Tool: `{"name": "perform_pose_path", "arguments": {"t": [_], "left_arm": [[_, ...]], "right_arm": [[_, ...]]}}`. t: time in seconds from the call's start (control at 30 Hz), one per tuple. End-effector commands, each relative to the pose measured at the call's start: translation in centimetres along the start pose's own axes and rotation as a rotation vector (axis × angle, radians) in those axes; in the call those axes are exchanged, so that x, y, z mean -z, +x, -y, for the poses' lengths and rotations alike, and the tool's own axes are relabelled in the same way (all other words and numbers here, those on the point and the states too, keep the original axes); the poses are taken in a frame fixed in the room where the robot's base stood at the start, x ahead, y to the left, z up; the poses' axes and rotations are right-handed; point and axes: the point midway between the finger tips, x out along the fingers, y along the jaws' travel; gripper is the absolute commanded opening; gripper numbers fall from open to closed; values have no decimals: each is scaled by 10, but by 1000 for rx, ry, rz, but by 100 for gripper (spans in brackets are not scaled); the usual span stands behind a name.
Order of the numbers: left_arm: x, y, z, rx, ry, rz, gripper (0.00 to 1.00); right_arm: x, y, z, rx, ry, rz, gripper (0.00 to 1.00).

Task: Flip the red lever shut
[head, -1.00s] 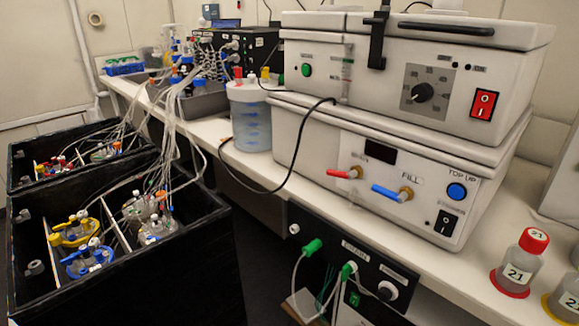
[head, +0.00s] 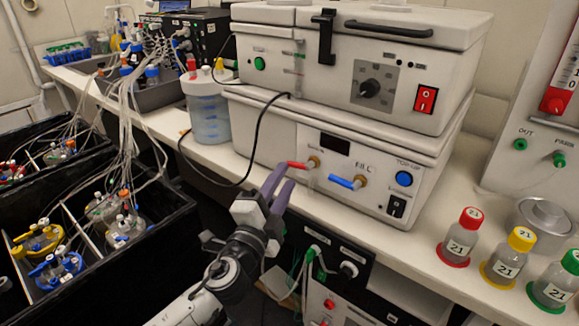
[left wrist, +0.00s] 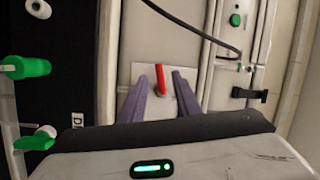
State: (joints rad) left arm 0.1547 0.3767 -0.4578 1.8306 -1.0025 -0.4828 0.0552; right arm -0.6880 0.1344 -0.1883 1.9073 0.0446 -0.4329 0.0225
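The red lever (head: 295,165) is on a brass valve on the front of the lower white machine (head: 260,120). It points left, roughly level, in the head view. My left gripper (head: 279,176), with purple fingers, is open just in front of and below the lever. My right gripper is not in view.
A blue lever (head: 345,183) sits just right of the red one. A black cable (head: 254,150) hangs to the left. A black panel with green connectors (head: 313,250) lies below. Capped bottles (head: 459,238) stand on the bench at right. Black boxes with vessels (head: 150,225) are at left.

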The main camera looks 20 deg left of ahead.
Motion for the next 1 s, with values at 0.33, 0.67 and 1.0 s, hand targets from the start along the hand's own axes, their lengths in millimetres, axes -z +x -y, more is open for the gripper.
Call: {"name": "perform_pose_path", "arguments": {"t": [0.33, 0.67, 1.0], "left_arm": [[0, 41, -1, -2, -3, 0, 30], [0, 43, -1, -3, -3, 1, 25], [-1, 43, -2, 5, 25, -4, 0]], "right_arm": [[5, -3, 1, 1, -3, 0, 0], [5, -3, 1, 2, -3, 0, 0], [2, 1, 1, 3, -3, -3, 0]]}}
